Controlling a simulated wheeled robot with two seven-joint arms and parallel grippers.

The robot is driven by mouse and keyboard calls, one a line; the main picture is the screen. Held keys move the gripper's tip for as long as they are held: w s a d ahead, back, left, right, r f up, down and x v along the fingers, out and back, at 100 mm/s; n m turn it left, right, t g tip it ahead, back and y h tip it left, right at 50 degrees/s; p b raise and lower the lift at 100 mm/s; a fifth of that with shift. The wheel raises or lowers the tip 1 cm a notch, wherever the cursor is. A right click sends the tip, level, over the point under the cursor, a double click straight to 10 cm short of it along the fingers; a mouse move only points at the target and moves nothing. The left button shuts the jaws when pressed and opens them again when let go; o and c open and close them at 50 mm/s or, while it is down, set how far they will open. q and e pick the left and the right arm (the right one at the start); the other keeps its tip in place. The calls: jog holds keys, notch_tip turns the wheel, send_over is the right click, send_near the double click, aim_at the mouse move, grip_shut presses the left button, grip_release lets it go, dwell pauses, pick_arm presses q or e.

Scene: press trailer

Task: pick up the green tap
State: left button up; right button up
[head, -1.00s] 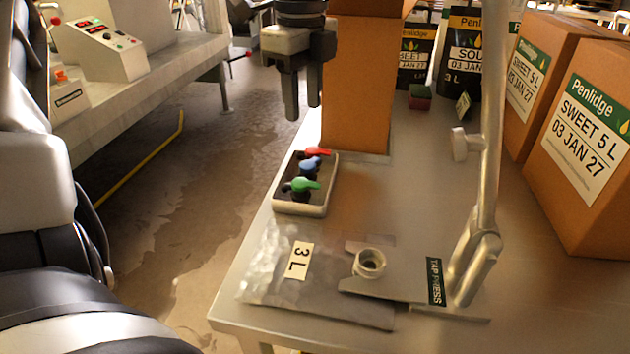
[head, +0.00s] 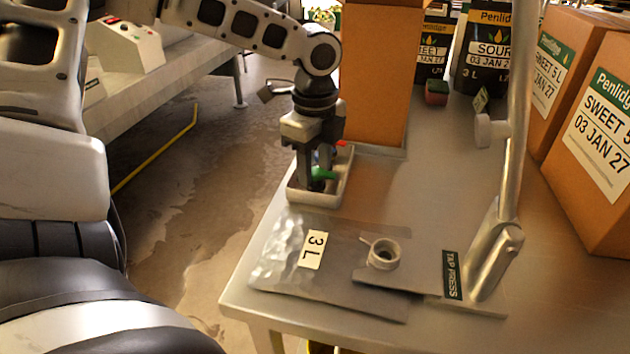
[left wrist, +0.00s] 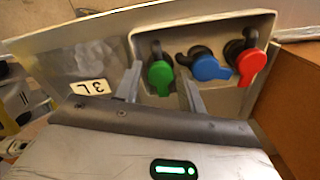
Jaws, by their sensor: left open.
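The green tap (head: 322,174) lies in a shallow pale tray (head: 312,200) on the metal table, partly hidden by my left gripper. In the left wrist view the green tap (left wrist: 160,75) shows clearly, at the left of the row. My left gripper (head: 318,184) points down into the tray and is open. In the left wrist view its fingers (left wrist: 160,92) stand one on each side of the green tap, with gaps showing. A blue tap (left wrist: 208,67) and a red tap (left wrist: 249,65) lie to its right. My right gripper is not in view.
A tall cardboard box (head: 375,80) stands just behind the tray. In front lie a silvery bag (head: 285,265) marked 3 L and a press plate with a round collar (head: 383,254). A metal post (head: 515,130) and more boxes (head: 605,150) stand to the right.

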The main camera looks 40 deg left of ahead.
pick_arm(q)
jog(key=c, duration=0.7)
